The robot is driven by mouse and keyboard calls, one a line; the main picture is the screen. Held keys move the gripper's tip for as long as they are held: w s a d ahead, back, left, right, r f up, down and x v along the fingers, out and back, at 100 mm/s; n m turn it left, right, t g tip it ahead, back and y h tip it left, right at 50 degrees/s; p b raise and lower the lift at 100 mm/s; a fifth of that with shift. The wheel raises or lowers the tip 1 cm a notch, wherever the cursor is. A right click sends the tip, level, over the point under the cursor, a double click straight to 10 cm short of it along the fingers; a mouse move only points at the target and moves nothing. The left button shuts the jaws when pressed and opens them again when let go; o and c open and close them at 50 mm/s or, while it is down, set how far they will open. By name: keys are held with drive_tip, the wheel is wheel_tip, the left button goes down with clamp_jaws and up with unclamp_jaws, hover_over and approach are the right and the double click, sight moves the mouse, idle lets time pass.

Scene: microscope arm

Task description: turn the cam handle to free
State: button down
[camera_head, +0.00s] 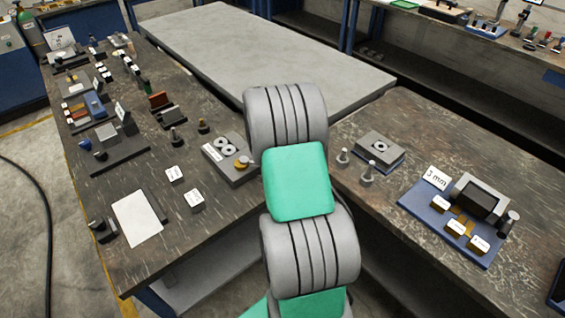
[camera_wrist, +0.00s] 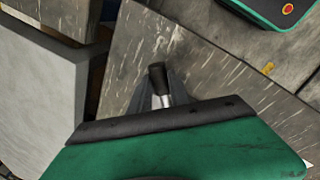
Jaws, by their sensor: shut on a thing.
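In the wrist view, my gripper (camera_wrist: 163,92) is shut around a short metal handle with a black end (camera_wrist: 157,74), which appears to be the cam handle. The handle's black end and some bright metal show between the dark fingers. Its lower part and its mount are hidden by the fingers and the gripper body. In the head view, my grey and green arm covers the middle of the picture, and neither the gripper nor the held handle can be made out there.
The left bench (camera_head: 95,215) carries several small fixtures, labelled blocks and a white sheet (camera_head: 137,218). The right bench holds a blue plate (camera_head: 420,210) with a "3 mm" card, and a small block (camera_head: 380,146) beside metal posts. A pale grey table (camera_head: 250,50) behind is bare.

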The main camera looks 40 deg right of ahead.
drive_tip(key=shift+w, duration=0.2)
idle(0.3)
drive_tip(key=c, duration=1.4)
unclamp_jaws()
drive_tip(key=shift+o, duration=0.8)
drive_tip(key=shift+r, duration=0.1)
wheel_tip(320, 180, up, 8)
drive_tip(key=s+a+b, duration=0.1)
drive_tip(key=shift+f, duration=0.25)
